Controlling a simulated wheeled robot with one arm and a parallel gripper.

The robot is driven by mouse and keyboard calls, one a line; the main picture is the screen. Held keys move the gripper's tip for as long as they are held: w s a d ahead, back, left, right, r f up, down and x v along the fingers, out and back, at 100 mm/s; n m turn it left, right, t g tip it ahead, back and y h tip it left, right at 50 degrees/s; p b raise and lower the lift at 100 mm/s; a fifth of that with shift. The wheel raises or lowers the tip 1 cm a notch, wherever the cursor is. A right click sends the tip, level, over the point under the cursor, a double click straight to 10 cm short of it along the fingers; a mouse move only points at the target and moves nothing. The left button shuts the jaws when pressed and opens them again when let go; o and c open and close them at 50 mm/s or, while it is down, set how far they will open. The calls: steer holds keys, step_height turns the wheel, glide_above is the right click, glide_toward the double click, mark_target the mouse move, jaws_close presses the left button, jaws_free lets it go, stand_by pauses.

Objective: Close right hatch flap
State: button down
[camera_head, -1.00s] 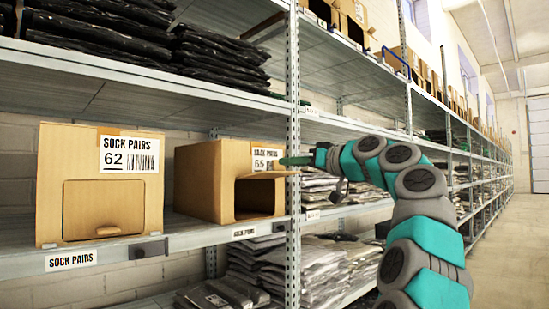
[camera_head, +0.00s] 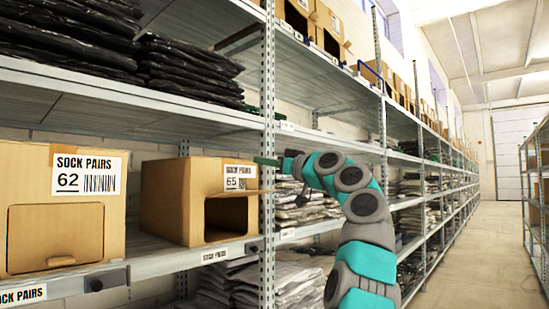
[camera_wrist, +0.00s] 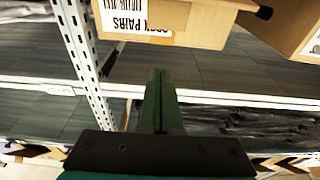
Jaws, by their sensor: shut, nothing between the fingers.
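The right box (camera_head: 168,200), marked 65, stands on the middle shelf. Its hatch flap (camera_head: 230,192) is open and sticks out roughly level above a dark opening. My gripper (camera_head: 266,161) is at the box's right front, near the flap's right end and the shelf upright; I cannot tell whether it touches the flap. In the wrist view my gripper's fingers (camera_wrist: 158,75) are together with nothing between them. They point toward tan cardboard of this box (camera_wrist: 205,20) at the top. The left box (camera_head: 65,205), marked 62, has its hatch closed.
A perforated steel upright (camera_head: 267,120) stands right beside my gripper. Stacked bagged garments (camera_head: 300,200) lie on the shelf to the right. Black bags (camera_head: 185,65) lie on the shelf above. The aisle (camera_head: 475,260) on the right is clear.

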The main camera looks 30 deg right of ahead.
mark_target(257, 190)
steer(key=x, duration=0.3)
steer(key=shift+w+f+p, duration=0.15)
steer(key=shift+f+p, duration=0.05)
steer(key=shift+p, duration=0.15)
steer(key=shift+s+f+b, duration=0.25)
steer(key=shift+f+b, duration=0.8)
steer(key=shift+s+d+f+b, duration=0.15)
steer(key=shift+f+b, duration=0.25)
steer(key=shift+f, duration=0.35)
steer(key=shift+s+f+t+b, duration=0.15)
steer(key=shift+f+t+b, duration=0.25)
steer(key=shift+b, duration=0.6)
steer(key=shift+s+f+b, duration=0.1)
steer(key=shift+f+b, duration=0.1)
steer(key=shift+b, duration=0.1)
